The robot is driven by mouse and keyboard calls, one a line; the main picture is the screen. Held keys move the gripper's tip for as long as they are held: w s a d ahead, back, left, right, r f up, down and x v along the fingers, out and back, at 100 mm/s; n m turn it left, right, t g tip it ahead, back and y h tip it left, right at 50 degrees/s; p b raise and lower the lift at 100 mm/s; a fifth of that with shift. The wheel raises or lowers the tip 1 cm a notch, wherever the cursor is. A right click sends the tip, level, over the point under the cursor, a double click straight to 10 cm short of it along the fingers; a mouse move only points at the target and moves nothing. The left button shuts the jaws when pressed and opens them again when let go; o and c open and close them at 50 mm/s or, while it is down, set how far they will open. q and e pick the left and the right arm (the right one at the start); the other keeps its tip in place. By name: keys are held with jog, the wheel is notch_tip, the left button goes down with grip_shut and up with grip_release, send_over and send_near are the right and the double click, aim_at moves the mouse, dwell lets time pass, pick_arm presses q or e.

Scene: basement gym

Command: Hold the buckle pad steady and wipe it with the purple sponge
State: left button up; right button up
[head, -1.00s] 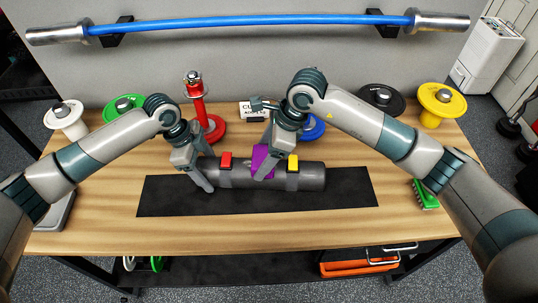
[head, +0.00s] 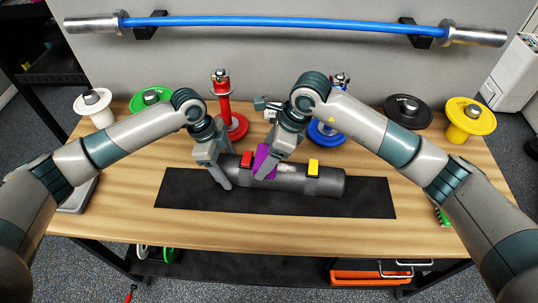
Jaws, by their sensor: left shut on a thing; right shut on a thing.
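The buckle pad (head: 325,183) is a dark grey cylinder with a red buckle (head: 247,159) and a yellow buckle (head: 313,167). It lies lengthwise on a black mat (head: 375,200). My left gripper (head: 224,172) is shut on the pad's left end, one finger down its front side. My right gripper (head: 266,166) is shut on the purple sponge (head: 262,160), which sits at the top of the pad just right of the red buckle. A pale patch shows on the pad right of the sponge. My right fingers hide part of the sponge.
Behind the pad stand a red post (head: 224,100) and a blue-based post (head: 327,128). White (head: 93,101), green (head: 151,97), black (head: 407,110) and yellow (head: 470,118) discs line the back of the table. The wood in front of the mat is clear.

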jog(key=shift+d, duration=0.15)
jog(key=shift+s+d, duration=0.2)
jog(key=shift+d, duration=1.5)
jog(key=shift+s+d, duration=0.2)
jog(key=shift+d, duration=1.45)
jog(key=shift+a, duration=0.15)
jog(key=shift+w+a, duration=0.2)
jog(key=shift+a, duration=1.5)
jog(key=shift+w+a, duration=0.2)
jog(key=shift+a, duration=1.45)
jog(key=shift+d, duration=0.1)
jog(key=shift+s+d, duration=0.2)
jog(key=shift+d, duration=1.55)
jog(key=shift+s+d, duration=0.2)
jog(key=shift+d, duration=1.5)
jog(key=shift+r, duration=0.1)
notch_tip(320, 180, up, 7)
